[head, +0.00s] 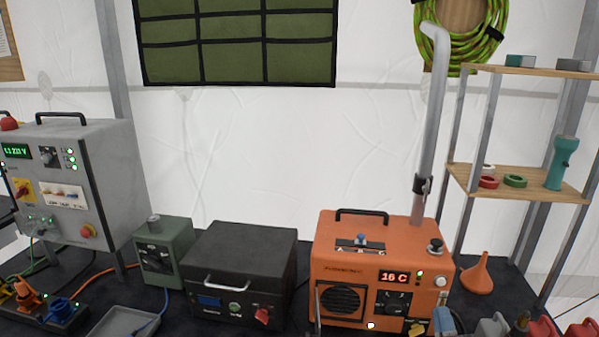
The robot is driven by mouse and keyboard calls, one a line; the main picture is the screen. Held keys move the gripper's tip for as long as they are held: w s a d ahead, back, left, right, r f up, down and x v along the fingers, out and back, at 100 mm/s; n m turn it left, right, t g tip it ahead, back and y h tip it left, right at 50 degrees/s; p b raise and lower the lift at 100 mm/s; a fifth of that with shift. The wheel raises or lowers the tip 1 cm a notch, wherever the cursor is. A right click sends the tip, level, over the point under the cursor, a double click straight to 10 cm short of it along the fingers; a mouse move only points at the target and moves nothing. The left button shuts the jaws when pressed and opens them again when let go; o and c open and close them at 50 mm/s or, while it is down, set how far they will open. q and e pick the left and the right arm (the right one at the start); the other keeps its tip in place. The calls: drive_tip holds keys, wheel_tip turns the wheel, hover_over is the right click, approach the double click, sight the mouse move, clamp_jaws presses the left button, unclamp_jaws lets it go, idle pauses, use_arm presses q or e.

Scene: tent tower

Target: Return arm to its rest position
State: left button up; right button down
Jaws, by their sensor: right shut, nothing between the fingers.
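My right gripper shows at most as a small blue-grey shape (442,321) at the bottom edge, in front of the lower right corner of the orange heater (335,262). The view cuts it off, so its fingers do not show clearly. I see nothing held there. The heater has a display reading 16 C and a grey pipe (432,130) rising behind it. My left gripper and arm are not in view.
A black box (240,245), a green box (163,250) and a grey control cabinet (90,180) stand to the left. A grey tray (120,322) lies in front. Right are an orange funnel (477,277), a shelf (520,182) and cans (543,327).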

drive_tip(key=s+a+f+m+g+y, duration=0.1)
drive_tip(key=s+a+f+m+g, duration=0.1)
drive_tip(key=s+a+f+g, duration=0.3)
drive_tip(key=s+a+f+m+g+y, duration=0.1)
drive_tip(key=s+a+f+m+g, duration=0.2)
drive_tip(key=s+g, duration=0.45)
drive_tip(key=s+m+g+h, duration=0.2)
drive_tip(key=s+m+g, duration=0.5)
drive_tip(key=s, duration=1.2)
drive_tip(key=w+a+f+n+t+y+p, duration=0.3)
drive_tip(key=w+a+f+t, duration=0.2)
drive_tip(key=f, duration=0.4)
drive_tip(key=shift+w+a+p, duration=0.35)
drive_tip(key=shift+w+a, duration=0.35)
drive_tip(key=shift+a, duration=0.15)
